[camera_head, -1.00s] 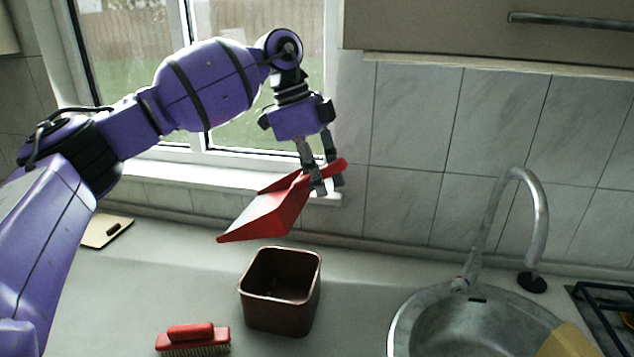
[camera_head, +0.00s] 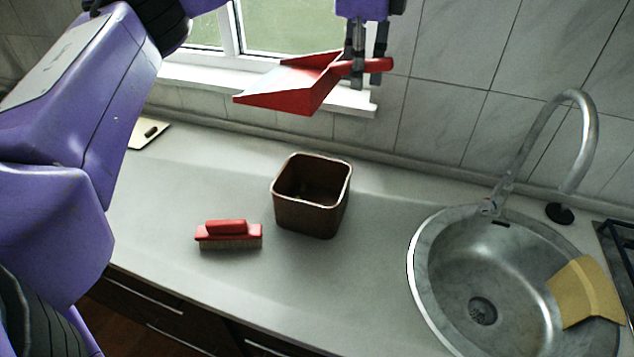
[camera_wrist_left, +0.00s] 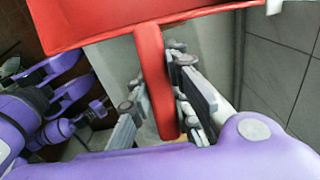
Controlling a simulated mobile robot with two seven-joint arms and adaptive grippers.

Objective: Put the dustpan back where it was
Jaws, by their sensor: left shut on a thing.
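The red dustpan (camera_head: 291,88) hangs in the air above the back of the counter, in front of the window sill. My left gripper (camera_head: 366,64) is shut on its handle. The pan points left, with its front edge tilted down. In the left wrist view the red handle (camera_wrist_left: 154,85) sits between the fingers of my left gripper (camera_wrist_left: 160,112), and the pan (camera_wrist_left: 120,22) spans the top of the picture. My right gripper is not seen in the head view.
A brown square container (camera_head: 310,212) stands open on the counter (camera_head: 150,210). A red-handled brush (camera_head: 228,234) lies left of it. At right are a round sink (camera_head: 445,260), a tap (camera_head: 585,130) and a yellow cloth (camera_head: 583,292). A cutting board (camera_head: 150,134) lies at back left.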

